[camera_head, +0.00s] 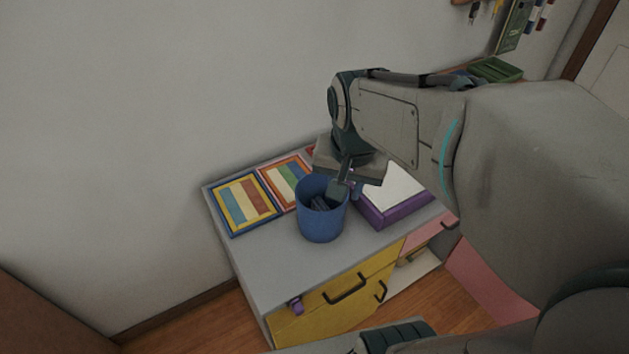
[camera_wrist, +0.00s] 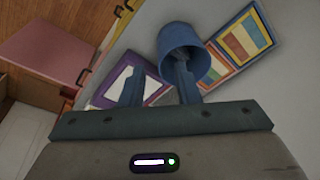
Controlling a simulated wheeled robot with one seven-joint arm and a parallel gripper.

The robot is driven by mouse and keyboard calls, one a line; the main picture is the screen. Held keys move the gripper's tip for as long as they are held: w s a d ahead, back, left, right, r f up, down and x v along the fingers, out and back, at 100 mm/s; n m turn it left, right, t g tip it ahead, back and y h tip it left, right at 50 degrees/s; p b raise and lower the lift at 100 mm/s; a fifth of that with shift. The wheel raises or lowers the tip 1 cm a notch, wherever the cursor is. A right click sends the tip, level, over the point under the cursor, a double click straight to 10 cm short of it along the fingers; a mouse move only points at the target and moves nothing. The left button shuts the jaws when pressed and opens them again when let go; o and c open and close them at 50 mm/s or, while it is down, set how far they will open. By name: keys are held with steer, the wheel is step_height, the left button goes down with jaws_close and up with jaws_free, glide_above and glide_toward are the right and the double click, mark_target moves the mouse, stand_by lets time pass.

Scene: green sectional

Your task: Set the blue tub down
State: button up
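The blue tub (camera_head: 318,224) appears to stand upright on the grey top of the low cabinet (camera_head: 270,257), near its middle. It also shows in the wrist view (camera_wrist: 178,40), with its open rim toward my gripper. My gripper (camera_head: 348,190) is over the tub's right side in the head view. Its two fingers (camera_wrist: 158,82) are clearly apart in the wrist view. One finger reaches into the tub's mouth and the other is outside it, with a gap around the wall. I cannot tell whether either finger touches the tub.
Two colourful striped frames (camera_head: 248,204) lie on the cabinet's back left. A purple-edged box with a white top (camera_head: 392,205) lies right of the tub. Below are yellow fronts (camera_head: 335,300) with black handles. The cabinet's front left top is clear.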

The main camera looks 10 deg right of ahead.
steer(key=w+f+m+g+b, duration=0.2)
steer(key=w+f+m+b, duration=0.3)
steer(key=w+f+m, duration=0.45)
glide_above(331, 233)
step_height(331, 233, down, 13)
steer(key=shift+f, duration=0.65)
jaws_close()
